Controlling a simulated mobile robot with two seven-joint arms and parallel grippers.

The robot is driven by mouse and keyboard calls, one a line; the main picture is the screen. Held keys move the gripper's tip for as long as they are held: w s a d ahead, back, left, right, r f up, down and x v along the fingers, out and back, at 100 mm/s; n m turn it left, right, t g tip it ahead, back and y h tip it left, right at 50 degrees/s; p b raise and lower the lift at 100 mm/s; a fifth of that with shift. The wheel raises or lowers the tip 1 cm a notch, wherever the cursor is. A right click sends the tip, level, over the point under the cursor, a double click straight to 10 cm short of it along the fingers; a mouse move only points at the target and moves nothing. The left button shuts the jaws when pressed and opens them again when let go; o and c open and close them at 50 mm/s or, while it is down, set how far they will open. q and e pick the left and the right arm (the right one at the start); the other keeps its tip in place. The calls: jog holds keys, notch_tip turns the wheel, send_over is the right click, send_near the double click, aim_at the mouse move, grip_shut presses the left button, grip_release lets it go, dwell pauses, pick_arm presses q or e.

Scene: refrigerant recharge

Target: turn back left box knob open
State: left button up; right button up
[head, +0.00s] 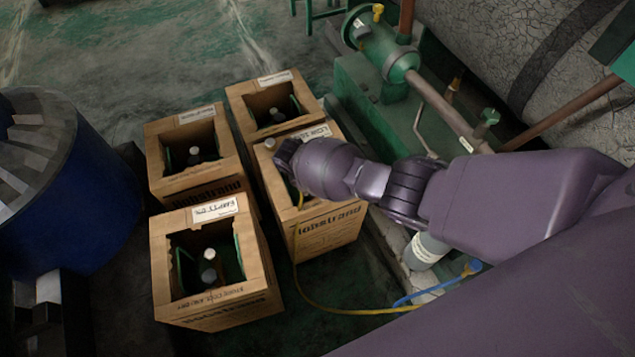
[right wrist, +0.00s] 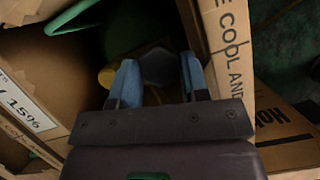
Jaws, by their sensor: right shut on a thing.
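The back left box (head: 197,168) is an open-topped cardboard box with a dark valve knob (head: 194,158) showing inside; no gripper is at it. My right arm reaches over the front right box (head: 325,222), and its wrist hides most of that opening. In the right wrist view, the blue fingers of my right gripper (right wrist: 156,80) are down inside a cardboard box and closed around a dark grey knob (right wrist: 160,66). A yellow part (right wrist: 106,77) shows beside the left finger. My left gripper is not in view.
The front left box (head: 216,306) and back right box (head: 246,98) stand close by. A yellow hose (head: 330,310) runs from the front right box across the floor. Green machinery (head: 375,100) stands at the right, a blue drum (head: 75,200) at the left.

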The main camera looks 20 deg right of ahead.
jog(key=shift+n+t, duration=0.3)
jog(key=shift+n, duration=0.3)
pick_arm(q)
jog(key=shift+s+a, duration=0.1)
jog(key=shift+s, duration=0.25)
pick_arm(e)
jog(key=shift+n, duration=0.4)
jog(key=shift+s, duration=0.1)
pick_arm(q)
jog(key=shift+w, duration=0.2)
pick_arm(e)
jog(key=o, duration=0.6)
jog(key=shift+o, duration=0.2)
